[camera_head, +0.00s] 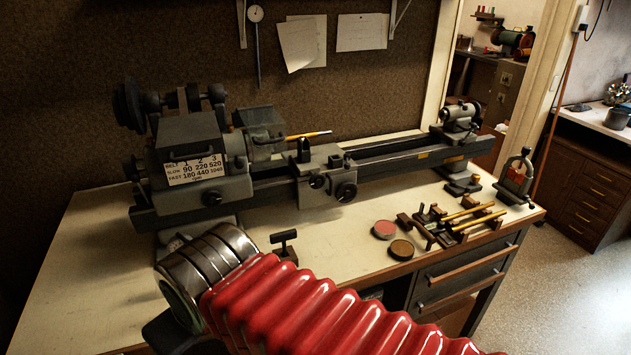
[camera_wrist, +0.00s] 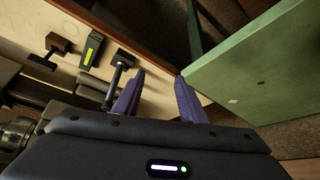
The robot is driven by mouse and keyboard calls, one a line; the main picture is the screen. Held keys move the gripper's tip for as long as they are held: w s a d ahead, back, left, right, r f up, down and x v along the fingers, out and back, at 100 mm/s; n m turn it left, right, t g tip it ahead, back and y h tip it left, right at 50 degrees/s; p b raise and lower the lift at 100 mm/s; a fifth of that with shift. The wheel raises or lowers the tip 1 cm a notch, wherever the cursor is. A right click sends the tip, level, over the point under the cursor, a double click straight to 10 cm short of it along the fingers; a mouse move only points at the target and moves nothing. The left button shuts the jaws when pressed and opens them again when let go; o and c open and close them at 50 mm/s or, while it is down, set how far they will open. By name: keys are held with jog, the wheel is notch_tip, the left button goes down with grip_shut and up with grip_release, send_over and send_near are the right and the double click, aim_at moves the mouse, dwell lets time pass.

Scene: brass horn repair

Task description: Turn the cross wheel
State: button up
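The lathe (camera_head: 390,155) stands along the back of the bench. I cannot tell for sure which is the cross wheel. My gripper (camera_wrist: 160,85) shows in the wrist view with two purple fingers apart and nothing between them. I cannot make out a handwheel with certainty there. In the head view my gripper is not clearly visible.
A small T-shaped stand (camera_head: 285,243) is on the bench in front of the carriage. Two round tins (camera_head: 385,229) and a rack with brass rods (camera_head: 460,220) lie to the right. A green panel (camera_wrist: 260,70) fills the right of the wrist view. The bench's left front (camera_head: 80,275) is clear.

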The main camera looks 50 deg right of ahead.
jog(key=shift+o, duration=0.7)
jog(key=shift+w+d, duration=0.3)
jog(key=shift+d, duration=0.05)
jog(key=shift+o, duration=1.2)
jog(key=w+d+m+t+h, duration=0.2)
jog(key=w+d, duration=0.5)
jog(key=d, duration=0.4)
jog(key=shift+w+d+f+m+h, duration=0.3)
jog(key=shift+m+h, duration=0.1)
jog(key=shift+h, duration=0.3)
jog(key=w+d+f+m+t+h, duration=0.1)
jog(key=d+t+h, duration=0.1)
jog(key=d, duration=1)
jog(key=d+f+m+t+h, duration=0.1)
jog(key=d+m+t+h, duration=0.15)
jog(key=d, duration=0.95)
jog(key=s+d+m+t+h, duration=0.1)
jog(key=s+d+t, duration=0.2)
jog(key=s+d, duration=0.2)
jog(key=shift+s+d+f, duration=0.3)
jog(key=shift+s+d, duration=0.05)
jog(key=shift+s, duration=0.9)
jog(key=shift+w, duration=0.15)
